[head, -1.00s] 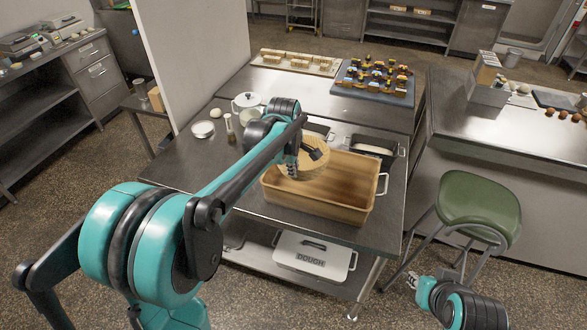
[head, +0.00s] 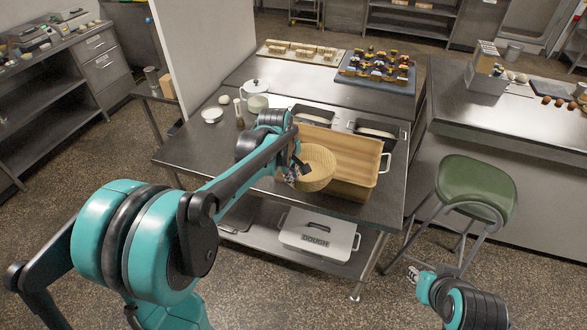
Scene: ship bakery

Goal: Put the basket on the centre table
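A round woven basket (head: 319,170) shows over the front left part of the large wooden box on the metal table (head: 182,150). It looks tilted. My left gripper (head: 296,172) is at the basket's left side and appears shut on its rim. The contact is small and partly hidden by the gripper and arm. I cannot tell whether the basket touches the box. My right gripper (head: 412,274) is low at the right, over the floor and away from the basket; its fingers are too small to judge.
The wooden box (head: 352,150) fills the table's front right. Two tins, a white pot (head: 256,88) and small jars stand behind and left. A tray of pastries (head: 377,72) is on the far table. A dough box (head: 318,236) is on the lower shelf. A green stool (head: 474,187) stands right.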

